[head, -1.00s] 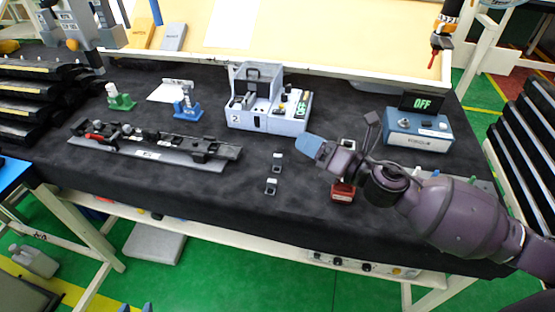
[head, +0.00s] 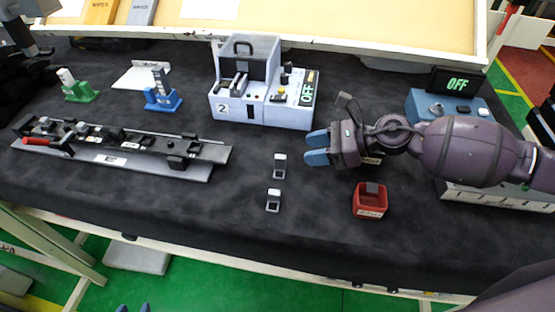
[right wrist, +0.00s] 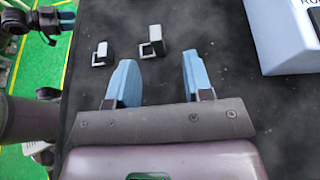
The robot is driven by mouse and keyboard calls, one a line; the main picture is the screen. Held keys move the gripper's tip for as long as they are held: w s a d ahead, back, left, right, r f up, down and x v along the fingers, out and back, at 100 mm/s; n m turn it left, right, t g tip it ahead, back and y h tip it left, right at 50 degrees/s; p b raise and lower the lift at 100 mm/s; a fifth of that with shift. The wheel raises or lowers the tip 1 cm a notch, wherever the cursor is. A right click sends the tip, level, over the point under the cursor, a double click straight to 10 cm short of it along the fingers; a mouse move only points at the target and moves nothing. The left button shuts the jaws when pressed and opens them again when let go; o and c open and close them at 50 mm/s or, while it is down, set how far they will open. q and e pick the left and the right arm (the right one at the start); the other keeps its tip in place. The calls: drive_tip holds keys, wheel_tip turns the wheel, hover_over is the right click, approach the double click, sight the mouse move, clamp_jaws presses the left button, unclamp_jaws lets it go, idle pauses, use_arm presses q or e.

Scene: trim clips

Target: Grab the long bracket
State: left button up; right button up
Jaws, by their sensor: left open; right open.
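Two small black-and-white brackets stand apart on the dark mat. The farther bracket (head: 280,165) looks slightly longer and also shows in the right wrist view (right wrist: 153,43). The nearer bracket (head: 273,200) is shorter and also shows in the wrist view (right wrist: 100,54). My right gripper (head: 312,147) is open and empty, just right of the farther bracket and pointing left. In the right wrist view its blue fingers (right wrist: 158,80) are spread, with the farther bracket ahead between them. My left gripper (head: 134,308) shows only its blue tips at the bottom edge, open and away from the brackets.
A red bin (head: 370,201) stands below my right wrist. A grey fixture marked 2 (head: 232,108) stands behind the brackets, and a long black rail assembly (head: 115,150) lies left. A blue box (head: 430,100) is at the right. The mat around the brackets is clear.

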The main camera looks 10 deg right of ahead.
sight(273, 167)
drive_tip(key=shift+a+f, duration=0.1)
drive_tip(key=shift+a, duration=0.35)
drive_tip(key=x, duration=0.4)
drive_tip(key=shift+f+p+x, duration=0.15)
drive_tip(key=shift+p+x, duration=0.05)
drive_tip(key=shift+x, duration=1.25)
drive_tip(key=shift+f+p+x, duration=0.1)
drive_tip(key=shift+p+x, duration=0.1)
drive_tip(key=shift+x, duration=1.2)
drive_tip(key=shift+s, duration=0.2)
clamp_jaws()
